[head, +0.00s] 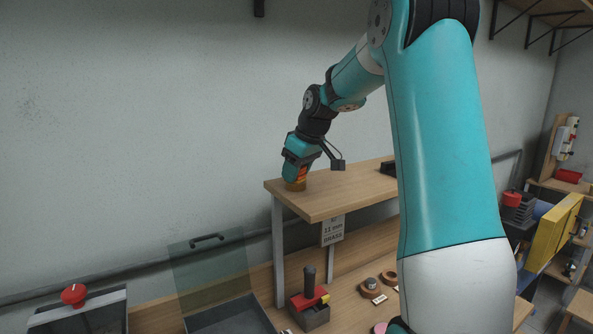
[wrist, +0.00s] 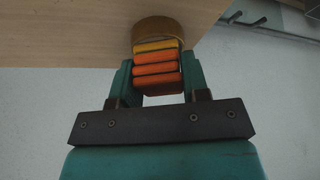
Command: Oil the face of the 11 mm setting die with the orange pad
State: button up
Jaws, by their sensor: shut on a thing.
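My gripper (head: 298,172) is at the left end of the raised wooden shelf, pointing down. In the wrist view my gripper (wrist: 158,76) is shut on the orange pad (wrist: 157,70), a ribbed orange block with a yellow band and a round brown end. The pad also shows low between the jaws in the head view (head: 302,174). Its brown end is at the shelf top; I cannot tell whether it rests there or hangs just above. The 11 mm setting die cannot be made out for certain. Small round wooden-based pieces (head: 370,287) stand on the bench below.
Below are a block with a dark handle and red part (head: 310,300), a clear-lidded tray (head: 225,312) and a red knob (head: 74,294). My arm hides the right middle. The wall is close behind.

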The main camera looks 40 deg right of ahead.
dwell(0.4)
notch_tip(320, 180, up, 7)
jog(key=p, duration=0.6)
dwell(0.8)
